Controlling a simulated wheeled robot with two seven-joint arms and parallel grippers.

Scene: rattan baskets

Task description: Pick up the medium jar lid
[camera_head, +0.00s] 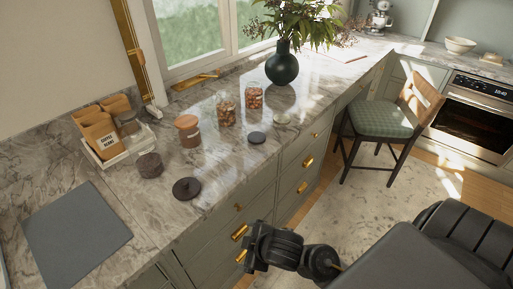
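Three loose lids lie on the marble counter (222,170). A dark round lid with a knob (187,188) lies near the front edge. A smaller dark lid (257,138) lies farther right, and a pale, clear-looking lid (281,118) lies beyond it. I cannot tell for certain which is the medium one. Two open-looking glass jars with reddish contents, one nearer (226,112) and one farther (254,100), stand behind the lids. My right gripper (256,246) is in front of the drawers, below the counter edge and apart from every lid. Its fingers are unclear. My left gripper is out of view.
An orange-lidded jar (188,138) and a dark container (150,165) stand left of the lids. A white tray (112,159) with coffee bags, a grey mat (75,235) and a dark vase (282,68) are also on the counter. A chair (380,118) stands right.

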